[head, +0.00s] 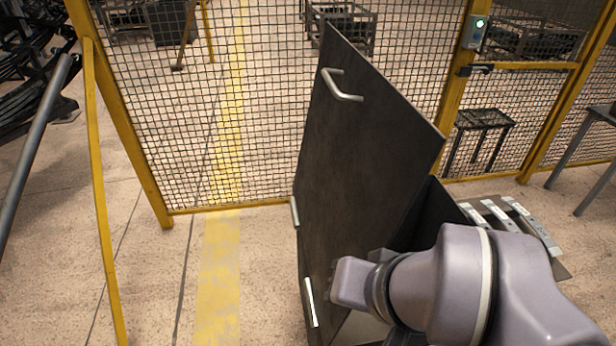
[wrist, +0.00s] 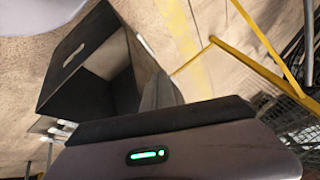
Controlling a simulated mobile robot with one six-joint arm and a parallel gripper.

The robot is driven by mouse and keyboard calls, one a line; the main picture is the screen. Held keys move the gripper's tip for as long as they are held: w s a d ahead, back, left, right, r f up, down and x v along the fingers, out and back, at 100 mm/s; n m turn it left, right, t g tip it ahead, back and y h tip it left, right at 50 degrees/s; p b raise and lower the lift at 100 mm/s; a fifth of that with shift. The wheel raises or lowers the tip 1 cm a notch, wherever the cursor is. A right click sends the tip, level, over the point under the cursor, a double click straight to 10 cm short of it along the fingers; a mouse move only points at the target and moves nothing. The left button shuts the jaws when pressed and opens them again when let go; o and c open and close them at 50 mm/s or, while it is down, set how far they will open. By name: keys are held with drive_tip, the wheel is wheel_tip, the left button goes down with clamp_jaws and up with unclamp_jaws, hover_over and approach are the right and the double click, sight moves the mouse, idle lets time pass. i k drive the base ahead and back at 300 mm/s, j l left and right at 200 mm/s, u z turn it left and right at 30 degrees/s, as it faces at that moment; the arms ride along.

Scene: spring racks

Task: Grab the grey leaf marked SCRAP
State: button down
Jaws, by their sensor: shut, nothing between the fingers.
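I cannot make out a grey leaf with the word SCRAP in either view; no such lettering is legible. My gripper shows in the wrist view, with its housing carrying a green light at the bottom and its grey fingers (wrist: 160,92) together above it. Nothing shows held in them. A dark open-topped bin (wrist: 85,62) with a slot in its wall lies beyond the fingers, to the upper left, apart from them. In the head view my arm reaches in from the lower right, and my fingers cannot be made out there.
A tall dark panel (head: 365,140) with a bar handle (head: 342,86) stands close beside my arm. Several pale strips (head: 508,218) lie behind my arm at the right. A yellow-framed mesh fence (head: 165,100) runs across the back. Floor at the left is mostly clear.

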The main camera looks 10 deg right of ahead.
sight(553, 250)
drive_tip(key=z, duration=1.8)
drive_tip(key=i+l+u, duration=0.7)
drive_tip(key=i+l, duration=0.15)
drive_tip(key=l, duration=0.25)
drive_tip(key=i+l+u, duration=0.25)
drive_tip(key=l, duration=0.2)
drive_tip(key=i+l+u, duration=0.25)
drive_tip(key=l, duration=0.25)
drive_tip(key=l+u, duration=0.25)
drive_tip(key=l, duration=0.25)
drive_tip(key=i+l+u, duration=0.25)
drive_tip(key=l, duration=0.3)
drive_tip(key=l+u, duration=0.2)
drive_tip(key=l, duration=0.3)
drive_tip(key=i+l+u, duration=0.2)
drive_tip(key=l+u, duration=0.2)
drive_tip(key=l, duration=0.2)
drive_tip(key=i+l+u, duration=0.15)
drive_tip(key=l, duration=0.2)
